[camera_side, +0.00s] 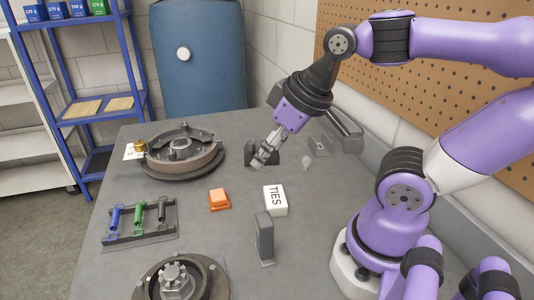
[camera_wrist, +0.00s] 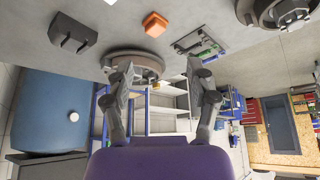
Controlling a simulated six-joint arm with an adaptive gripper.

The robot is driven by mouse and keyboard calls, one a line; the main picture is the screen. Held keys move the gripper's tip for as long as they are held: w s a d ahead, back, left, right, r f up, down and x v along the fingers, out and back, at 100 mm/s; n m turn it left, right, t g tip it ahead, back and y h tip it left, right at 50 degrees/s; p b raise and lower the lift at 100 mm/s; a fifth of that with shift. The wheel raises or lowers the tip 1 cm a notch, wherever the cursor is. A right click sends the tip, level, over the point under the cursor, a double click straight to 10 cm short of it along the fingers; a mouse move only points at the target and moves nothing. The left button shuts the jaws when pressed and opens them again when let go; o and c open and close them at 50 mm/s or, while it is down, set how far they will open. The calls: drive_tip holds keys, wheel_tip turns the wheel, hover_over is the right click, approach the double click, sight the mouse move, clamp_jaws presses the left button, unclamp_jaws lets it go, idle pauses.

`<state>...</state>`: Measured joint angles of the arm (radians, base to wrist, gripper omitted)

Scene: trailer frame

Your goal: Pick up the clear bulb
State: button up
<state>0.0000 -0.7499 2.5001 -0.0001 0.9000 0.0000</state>
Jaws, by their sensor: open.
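The clear bulb (camera_side: 307,162) looks like a small, pale, see-through shape on the grey bench, right of my gripper in the side view. I cannot make it out in the wrist view. My gripper (camera_side: 264,158) is above the bench, angled down to the left, with the bulb apart from it. In the wrist view my gripper (camera_wrist: 157,70) shows two spread fingers with nothing between them.
A dark block (camera_side: 275,157) is close behind my gripper. A grey metal vise-like piece (camera_side: 320,144) stands behind the bulb. A white TIES box (camera_side: 275,201), a grey upright block (camera_side: 264,239), an orange block (camera_side: 219,199) and a brake drum (camera_side: 206,158) stand around. The pegboard wall is at right.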

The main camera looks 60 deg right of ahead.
drive_tip(key=g, duration=0.6)
hover_over(307, 157)
drive_tip(key=shift+n, duration=0.4)
wheel_tip(307, 157, down, 7)
drive_tip(key=shift+r, duration=0.15)
wheel_tip(307, 157, down, 5)
drive_tip(key=shift+d+r, duration=0.1)
drive_tip(key=shift+d, duration=0.05)
drive_tip(key=shift+f, duration=2.8)
drive_tip(key=c, duration=0.9)
